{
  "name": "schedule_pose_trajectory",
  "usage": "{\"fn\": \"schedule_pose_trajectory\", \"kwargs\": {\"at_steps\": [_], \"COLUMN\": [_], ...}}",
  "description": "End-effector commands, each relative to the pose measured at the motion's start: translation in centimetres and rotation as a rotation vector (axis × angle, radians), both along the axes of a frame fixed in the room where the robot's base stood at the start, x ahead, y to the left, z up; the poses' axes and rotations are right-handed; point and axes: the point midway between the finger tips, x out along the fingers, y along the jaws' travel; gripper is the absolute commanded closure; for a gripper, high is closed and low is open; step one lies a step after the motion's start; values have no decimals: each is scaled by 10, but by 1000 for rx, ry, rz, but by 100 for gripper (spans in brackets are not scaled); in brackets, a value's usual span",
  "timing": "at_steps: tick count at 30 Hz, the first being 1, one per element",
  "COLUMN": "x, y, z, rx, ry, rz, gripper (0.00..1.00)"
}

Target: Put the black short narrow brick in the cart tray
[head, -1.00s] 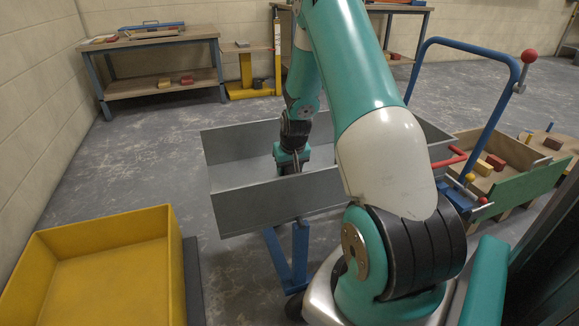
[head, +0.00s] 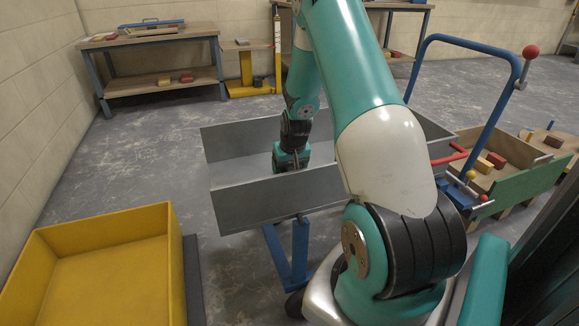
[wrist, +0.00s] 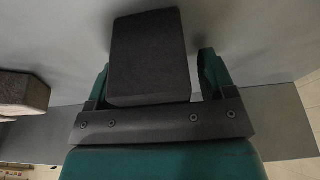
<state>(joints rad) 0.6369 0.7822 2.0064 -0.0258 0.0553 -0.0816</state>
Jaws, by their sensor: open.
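The black brick (wrist: 150,55) shows in the wrist view, against the grey surface of the cart tray. It lies between the two fingers of my gripper (wrist: 154,78), close to the left finger, with a gap at the right finger. The jaws are open. In the head view my gripper (head: 290,160) is down inside the grey cart tray (head: 275,202), behind its near wall. That wall and the gripper hide the brick there. The brick appears to rest on the tray floor.
Another dark block (wrist: 22,93) shows at the left edge of the wrist view. A yellow tub (head: 105,215) stands at the lower left. A wooden box with a green side (head: 525,190) and coloured bricks is at the right, near a blue cart handle (head: 480,50). Workbenches stand behind.

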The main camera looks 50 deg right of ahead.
Motion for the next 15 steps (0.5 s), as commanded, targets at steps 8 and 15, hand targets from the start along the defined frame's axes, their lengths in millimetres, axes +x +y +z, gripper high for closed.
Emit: {"fn": "schedule_pose_trajectory", "kwargs": {"at_steps": [8, 15], "x": [1, 1], "y": [-1, -1], "z": [46, 110], "rx": [-3, -3], "ry": [-4, -5], "rz": [0, 0], "gripper": [24, 24]}}
